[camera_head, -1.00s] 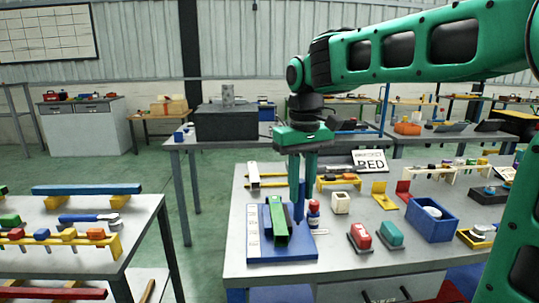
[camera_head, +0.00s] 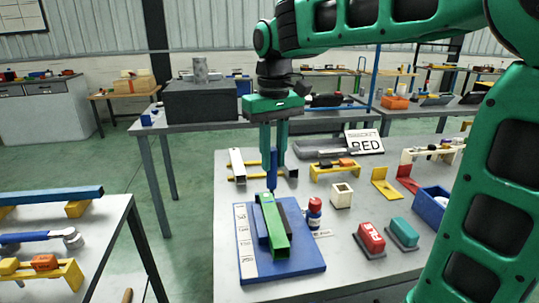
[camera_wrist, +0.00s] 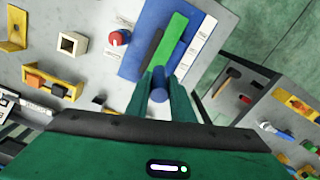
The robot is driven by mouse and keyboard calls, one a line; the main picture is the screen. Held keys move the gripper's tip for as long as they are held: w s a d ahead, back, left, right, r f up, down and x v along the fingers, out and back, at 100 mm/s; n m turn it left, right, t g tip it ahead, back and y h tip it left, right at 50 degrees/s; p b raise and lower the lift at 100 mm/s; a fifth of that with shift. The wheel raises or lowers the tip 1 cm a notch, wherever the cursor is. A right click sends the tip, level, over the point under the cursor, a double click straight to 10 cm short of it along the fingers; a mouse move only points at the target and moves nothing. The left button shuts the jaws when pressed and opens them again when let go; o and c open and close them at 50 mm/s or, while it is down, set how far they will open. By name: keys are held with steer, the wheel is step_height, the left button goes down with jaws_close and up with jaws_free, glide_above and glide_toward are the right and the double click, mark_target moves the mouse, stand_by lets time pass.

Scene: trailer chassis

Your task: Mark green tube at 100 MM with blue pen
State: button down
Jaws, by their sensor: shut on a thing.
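The green tube (camera_head: 272,226) lies in a dark holder on a blue board (camera_head: 290,265). A white strip with printed marks (camera_head: 245,245) runs along the board's left side in the head view. My gripper (camera_head: 272,150) points down and is shut on the blue pen (camera_head: 271,175), which is upright with its lower end close to the tube's far end. In the wrist view the pen (camera_wrist: 159,92) is between the fingers, and the tube (camera_wrist: 172,38) extends away from it. I cannot tell whether the pen tip touches the tube. The strip's numbers are too small to read.
A white square block (camera_head: 341,195), a red stamp (camera_head: 370,239) and a teal stamp (camera_head: 403,233) are further right. A blue bin (camera_head: 430,205) is partly hidden by my arm.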

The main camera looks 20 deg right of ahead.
mark_target(273, 189)
steer(key=shift+f, duration=2.9)
steer(key=shift+s+f, duration=0.15)
steer(key=shift+f, duration=0.45)
stand_by(0.3)
steer(key=shift+r, duration=4)
